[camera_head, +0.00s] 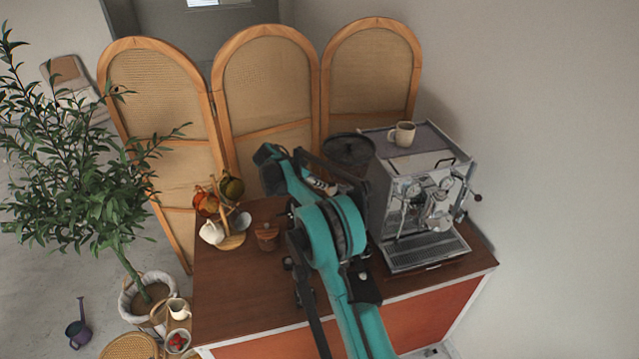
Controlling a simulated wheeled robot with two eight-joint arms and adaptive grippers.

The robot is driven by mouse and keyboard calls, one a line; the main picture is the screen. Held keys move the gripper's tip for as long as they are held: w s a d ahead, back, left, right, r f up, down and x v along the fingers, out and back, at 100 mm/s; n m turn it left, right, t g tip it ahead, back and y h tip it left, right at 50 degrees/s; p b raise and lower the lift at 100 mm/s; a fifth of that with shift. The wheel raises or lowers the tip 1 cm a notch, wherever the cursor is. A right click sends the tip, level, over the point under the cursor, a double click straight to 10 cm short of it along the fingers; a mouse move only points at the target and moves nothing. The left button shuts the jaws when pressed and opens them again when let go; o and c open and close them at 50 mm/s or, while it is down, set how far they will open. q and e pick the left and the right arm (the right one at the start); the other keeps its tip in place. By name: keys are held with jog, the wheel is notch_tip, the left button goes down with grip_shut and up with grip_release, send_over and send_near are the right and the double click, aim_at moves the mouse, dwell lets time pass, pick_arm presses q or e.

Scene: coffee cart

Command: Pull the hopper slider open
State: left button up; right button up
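A dark round hopper (349,149) stands at the back of the wooden cart, just left of the espresso machine. My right arm comes up from the bottom edge and covers most of what lies below the hopper. My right gripper (326,172) is at the hopper's left side, close to it. Whether it touches is unclear. Its fingers are small and partly overlapped by the arm, so I cannot tell if they are open or shut. The hopper slider cannot be made out; it seems hidden behind the gripper and arm. My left gripper is out of view.
The espresso machine (425,200) fills the cart's right side, with a cup (402,134) on top. A mug stand (232,241) and a small brown pot (267,236) are left of my arm. The cart top's front left (235,300) is bare. A folding screen (265,90) stands behind.

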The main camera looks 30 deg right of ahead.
jog(key=v, duration=1)
jog(key=shift+a, duration=0.4)
jog(key=shift+r, duration=0.15)
jog(key=s+a+f+n+t+y+b, duration=0.15)
jog(key=s+a+f+n+b, duration=0.25)
jog(key=s+b, duration=0.45)
jog(key=s+a+f+n+t+y+b, duration=0.1)
jog(key=s+a+f+n+y+b, duration=0.25)
jog(key=s+b, duration=0.5)
jog(key=s+a+f+n+t+y+b, duration=0.1)
jog(key=s+a+f+n+b, duration=0.2)
jog(key=s+f, duration=0.4)
jog(key=s+a+f+n+t+y+b, duration=0.1)
jog(key=s+a+f+n+b, duration=0.1)
jog(key=s+f+b, duration=0.2)
jog(key=s+a+f+n+t+y+b, duration=0.1)
jog(key=s+a+f+n+b, duration=0.2)
jog(key=s+f, duration=0.7)
jog(key=shift+a+f+n+y+b, duration=0.35)
jog(key=shift+a+f+y+b, duration=0.1)
jog(key=shift+b, duration=0.3)
jog(key=shift+d+f, duration=0.1)
jog(key=shift+d, duration=0.05)
